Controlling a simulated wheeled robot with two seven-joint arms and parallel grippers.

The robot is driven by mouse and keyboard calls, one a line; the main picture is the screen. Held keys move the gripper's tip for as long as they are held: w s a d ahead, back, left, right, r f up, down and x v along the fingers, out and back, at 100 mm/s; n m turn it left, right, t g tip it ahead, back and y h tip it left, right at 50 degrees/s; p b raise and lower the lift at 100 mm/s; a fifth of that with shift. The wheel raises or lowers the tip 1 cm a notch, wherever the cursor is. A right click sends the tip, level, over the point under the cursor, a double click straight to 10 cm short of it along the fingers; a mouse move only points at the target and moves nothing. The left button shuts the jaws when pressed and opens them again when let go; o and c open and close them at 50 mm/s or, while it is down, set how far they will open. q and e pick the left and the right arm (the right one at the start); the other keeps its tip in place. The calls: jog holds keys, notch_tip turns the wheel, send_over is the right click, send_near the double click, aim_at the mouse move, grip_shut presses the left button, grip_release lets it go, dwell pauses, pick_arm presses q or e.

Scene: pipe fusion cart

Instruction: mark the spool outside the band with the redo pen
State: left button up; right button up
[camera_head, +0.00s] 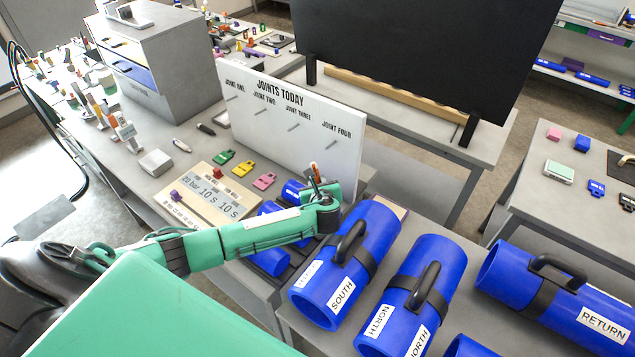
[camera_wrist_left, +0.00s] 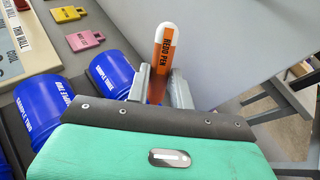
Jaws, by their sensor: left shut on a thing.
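My left gripper (camera_head: 322,188) is shut on the redo pen (camera_wrist_left: 161,62), an orange pen with a white rounded top and a "REDO PEN" label. The pen stands upright between the fingers in the left wrist view; its top also shows in the head view (camera_head: 315,170). The gripper is above the cart, behind the large blue spools: SOUTH (camera_head: 322,300), NORTH (camera_head: 440,262) and RETURN (camera_head: 508,268), each with a black handled strap. Smaller blue sample spools lie by my arm; SAMPLE TWO (camera_wrist_left: 38,108) and another (camera_wrist_left: 112,78) show in the left wrist view. My right gripper is out of view.
A white "JOINTS TODAY" board (camera_head: 290,120) stands behind the gripper. A beige panel (camera_head: 212,192) reading "20 bar 10 s 10 s" and green, yellow and pink tags (camera_head: 264,181) lie left of it. A black screen (camera_head: 430,60) stands behind. A side table (camera_head: 560,205) is at right.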

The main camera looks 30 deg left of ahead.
pick_arm(q)
jog(key=shift+r+p, duration=0.2)
jog(key=shift+p, duration=0.2)
jog(key=shift+f, duration=0.1)
dwell(0.8)
jog(key=shift+f, duration=0.25)
dwell(1.1)
jog(key=shift+f, duration=0.15)
dwell(1.2)
notch_tip(320, 180, up, 2)
jog(key=shift+p, duration=1.2)
jog(key=shift+r+p, duration=0.3)
jog(key=shift+r, duration=0.3)
